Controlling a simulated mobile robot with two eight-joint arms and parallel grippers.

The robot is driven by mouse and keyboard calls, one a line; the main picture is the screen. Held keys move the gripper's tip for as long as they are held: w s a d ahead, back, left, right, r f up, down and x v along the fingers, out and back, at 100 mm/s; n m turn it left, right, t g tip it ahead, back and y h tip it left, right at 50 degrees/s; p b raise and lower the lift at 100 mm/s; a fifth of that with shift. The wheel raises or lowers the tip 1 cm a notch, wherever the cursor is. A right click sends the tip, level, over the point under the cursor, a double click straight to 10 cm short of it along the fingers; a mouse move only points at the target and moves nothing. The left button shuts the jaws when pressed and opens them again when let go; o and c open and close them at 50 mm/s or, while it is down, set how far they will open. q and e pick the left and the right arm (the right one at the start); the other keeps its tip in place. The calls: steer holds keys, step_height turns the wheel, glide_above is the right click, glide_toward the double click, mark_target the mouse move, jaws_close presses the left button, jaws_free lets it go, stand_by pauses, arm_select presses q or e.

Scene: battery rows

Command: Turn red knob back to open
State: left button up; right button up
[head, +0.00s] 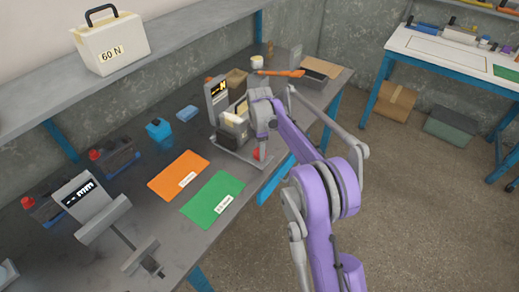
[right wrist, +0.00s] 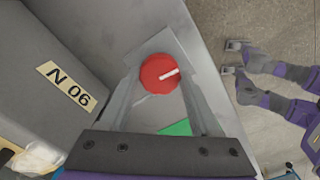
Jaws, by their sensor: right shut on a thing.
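The red knob (right wrist: 153,79) is in the middle of the right wrist view, with a white mark pointing right and slightly up. In the head view a bit of the red knob (head: 257,154) shows at the front of a grey test device (head: 217,92) with a display, on the dark workbench. My right gripper (head: 262,140) reaches down over the knob. In the right wrist view its two fingers lie on either side of the knob, shut on it. My left gripper is not in view.
A grey block labelled 90 N (right wrist: 50,75) stands beside the knob. An orange mat (head: 170,180) and a green mat (head: 208,205) lie on the bench near another device with a display (head: 82,195). A 60 N weight (head: 115,42) stands on the shelf.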

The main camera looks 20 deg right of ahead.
steer(key=shift+n, duration=0.7)
steer(key=o, duration=1.4)
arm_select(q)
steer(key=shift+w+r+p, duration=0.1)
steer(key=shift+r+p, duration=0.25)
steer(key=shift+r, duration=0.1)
arm_select(e)
step_height(320, 180, up, 11)
steer(key=shift+f, duration=0.1)
